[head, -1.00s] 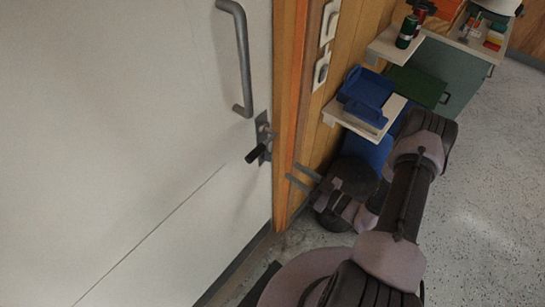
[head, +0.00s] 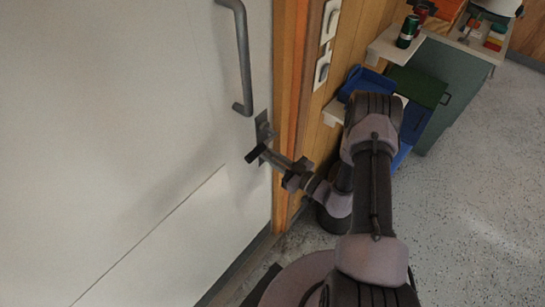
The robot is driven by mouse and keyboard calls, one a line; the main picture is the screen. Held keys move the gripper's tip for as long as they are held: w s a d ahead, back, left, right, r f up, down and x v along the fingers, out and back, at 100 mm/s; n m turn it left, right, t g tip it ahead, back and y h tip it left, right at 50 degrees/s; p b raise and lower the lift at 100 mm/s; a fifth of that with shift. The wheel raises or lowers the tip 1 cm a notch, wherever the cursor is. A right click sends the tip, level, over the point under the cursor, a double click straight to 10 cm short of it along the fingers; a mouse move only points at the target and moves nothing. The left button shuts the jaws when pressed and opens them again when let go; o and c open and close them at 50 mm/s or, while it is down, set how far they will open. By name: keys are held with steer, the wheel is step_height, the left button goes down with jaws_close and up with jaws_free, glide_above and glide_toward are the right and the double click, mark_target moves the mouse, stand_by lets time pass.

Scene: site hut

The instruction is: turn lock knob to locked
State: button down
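The white door carries a grey lock plate (head: 262,120) at its right edge. A small metal knob (head: 265,131) sits on the upper part of the plate. A black-gripped lever (head: 256,153) sticks out from the lower part. My gripper (head: 270,154) reaches in from the right, its fingertips close beside the lever and just below the knob. The fingers overlap in this view, so I cannot tell whether they are open or shut, or whether they touch the lever or knob. The knob's exact turn is too small to read.
A long grey pull handle (head: 241,60) is on the door above the lock. The orange-brown door frame (head: 286,90) and wall switches (head: 322,65) are right of it. A shelf (head: 334,113) with a blue bin (head: 362,79) stands behind my arm. Speckled floor (head: 470,210) is clear at right.

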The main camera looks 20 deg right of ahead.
steer(key=shift+n, duration=0.3)
steer(key=n, duration=0.5)
steer(key=f+n+b, duration=0.1)
steer(key=n, duration=0.5)
steer(key=a+n+b, duration=0.1)
steer(key=n, duration=0.5)
steer(key=shift+s+f, duration=0.15)
steer(key=shift+s, duration=0.2)
steer(key=shift+n, duration=0.3)
steer(key=c, duration=1.4)
jaws_free()
steer(key=shift+c, duration=0.2)
